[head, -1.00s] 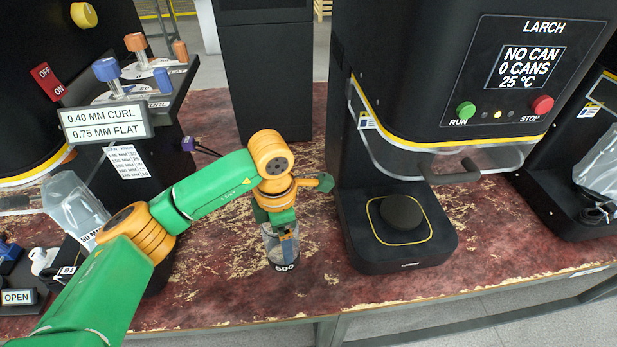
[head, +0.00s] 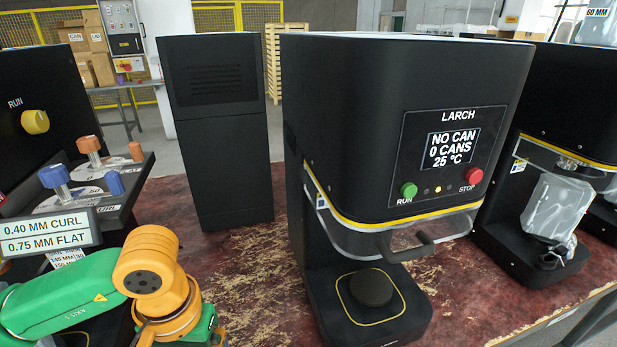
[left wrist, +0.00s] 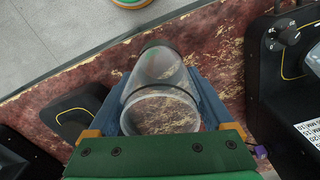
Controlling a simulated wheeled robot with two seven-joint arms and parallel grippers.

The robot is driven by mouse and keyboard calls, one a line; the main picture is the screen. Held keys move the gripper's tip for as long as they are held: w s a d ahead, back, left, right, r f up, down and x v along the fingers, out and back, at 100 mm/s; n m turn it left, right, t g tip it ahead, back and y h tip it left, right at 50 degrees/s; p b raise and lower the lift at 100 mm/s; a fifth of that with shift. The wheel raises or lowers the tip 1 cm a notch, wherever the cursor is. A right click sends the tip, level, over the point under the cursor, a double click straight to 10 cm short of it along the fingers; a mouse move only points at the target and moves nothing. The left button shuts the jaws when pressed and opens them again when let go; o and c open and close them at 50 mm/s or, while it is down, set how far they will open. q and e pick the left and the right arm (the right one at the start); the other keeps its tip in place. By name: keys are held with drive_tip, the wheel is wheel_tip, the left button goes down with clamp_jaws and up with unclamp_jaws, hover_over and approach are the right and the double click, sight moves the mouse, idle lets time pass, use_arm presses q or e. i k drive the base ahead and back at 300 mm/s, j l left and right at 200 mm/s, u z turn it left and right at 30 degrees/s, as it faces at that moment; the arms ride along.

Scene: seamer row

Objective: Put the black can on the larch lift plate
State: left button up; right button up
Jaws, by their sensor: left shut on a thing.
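My left gripper (left wrist: 158,80) is shut on a can (left wrist: 160,108) in the left wrist view. In the head view only my left wrist shows at the lower left; the fingers and can are below the frame. I cannot tell whether the can touches the table. The larch lift plate (head: 371,288) is a bare black disc inside a yellow outline on the larch machine's base, right of my left wrist. My right gripper is not in view.
The larch machine (head: 400,130) has its clear guard and handle (head: 408,248) above the plate, and its screen reads NO CAN. A black cabinet (head: 220,140) stands behind. A dial station (head: 85,200) is at left. Red worn tabletop (head: 250,270) lies clear between.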

sight(371, 285)
drive_tip(key=k+l, duration=0.1)
drive_tip(key=l, duration=0.65)
drive_tip(key=k+l, duration=0.1)
drive_tip(key=l, duration=0.6)
drive_tip(key=i+l, duration=0.15)
drive_tip(key=l, duration=0.25)
drive_tip(key=i+l, duration=0.1)
drive_tip(key=l, duration=0.25)
drive_tip(key=i+l, duration=0.15)
drive_tip(key=l, duration=0.25)
drive_tip(key=i+l, duration=0.1)
drive_tip(key=l, duration=0.3)
drive_tip(key=i+l, duration=0.15)
drive_tip(key=l, duration=0.2)
drive_tip(key=i+l, duration=0.1)
drive_tip(key=l, duration=0.3)
drive_tip(key=i, duration=0.45)
drive_tip(key=l+u, duration=0.05)
